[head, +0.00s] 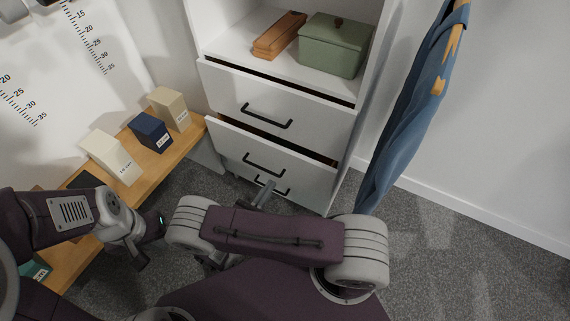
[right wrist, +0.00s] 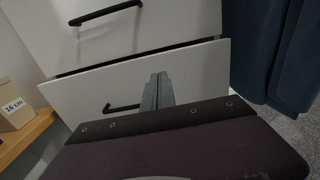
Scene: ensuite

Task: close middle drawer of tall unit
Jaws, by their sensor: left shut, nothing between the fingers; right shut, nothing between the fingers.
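The tall unit (head: 210,18) is white and stands at the top centre of the head view. Its middle drawer (head: 223,142) is partly out, with a dark gap above its front and a black bar handle (head: 263,165). This front also shows in the right wrist view (right wrist: 205,72). My right gripper (head: 268,187) is shut and empty, its fingers pointing at the lower drawer fronts; in the right wrist view its fingertips (right wrist: 158,78) overlap the front beside the handle. I cannot tell whether they touch. My left gripper (head: 140,258) is shut and empty, low over the floor at left.
The upper drawer (head: 225,88) shows a dark gap along its top. A green lidded box (head: 333,48) and brown case (head: 279,36) sit above it. A wooden bench (head: 155,165) with several boxes stands left; blue clothing (head: 415,120) hangs right. Carpet at right is clear.

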